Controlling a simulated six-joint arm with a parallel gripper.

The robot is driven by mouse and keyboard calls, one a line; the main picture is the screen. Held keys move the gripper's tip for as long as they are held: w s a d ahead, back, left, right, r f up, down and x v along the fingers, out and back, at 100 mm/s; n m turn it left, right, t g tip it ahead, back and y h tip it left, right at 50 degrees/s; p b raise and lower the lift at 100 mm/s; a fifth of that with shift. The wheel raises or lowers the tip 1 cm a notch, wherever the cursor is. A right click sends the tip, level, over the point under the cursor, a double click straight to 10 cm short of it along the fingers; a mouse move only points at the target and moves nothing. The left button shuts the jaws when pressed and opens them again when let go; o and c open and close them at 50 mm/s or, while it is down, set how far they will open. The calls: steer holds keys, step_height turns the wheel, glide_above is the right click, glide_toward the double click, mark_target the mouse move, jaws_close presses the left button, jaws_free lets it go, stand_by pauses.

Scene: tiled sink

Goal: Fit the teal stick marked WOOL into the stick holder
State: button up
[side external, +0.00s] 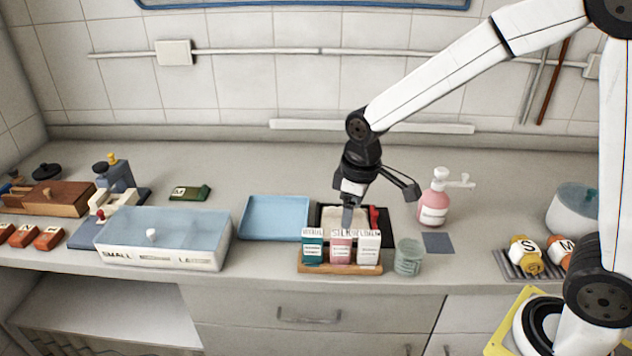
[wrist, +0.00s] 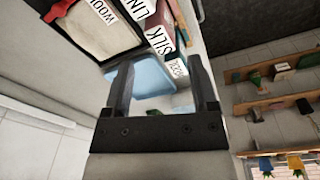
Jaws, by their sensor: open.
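The teal piece labelled WOOL (side external: 313,248) stands upright at the left end of a row on a wooden base (side external: 340,269), which looks like the stick holder. A pink piece labelled SILK (side external: 341,250) and a whitish piece (side external: 368,252) stand beside it. I cannot tell how deep they sit. My gripper (side external: 347,222) points down just behind the row, near the pink piece. In the wrist view my gripper (wrist: 162,92) has its fingers apart with nothing seen held. WOOL, SILK and partly hidden LIN labels show above them there.
A black tray with beige contents and a red item (side external: 374,218) lies behind the row. A blue tray (side external: 274,218) is left, a glass cup (side external: 408,257) right, and a pink pump bottle (side external: 434,202) beyond. Free counter lies behind the blue tray.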

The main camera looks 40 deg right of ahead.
steer(key=s+d+f+m, duration=0.1)
steer(key=s+d+m, duration=0.1)
steer(key=s, duration=0.3)
steer(key=s+d+f+m+t, duration=0.1)
steer(key=s+d+f+m, duration=0.1)
steer(key=s, duration=0.3)
steer(key=shift+d+f+m, duration=0.15)
steer(key=shift+f+m, duration=0.15)
steer(key=shift+m, duration=0.3)
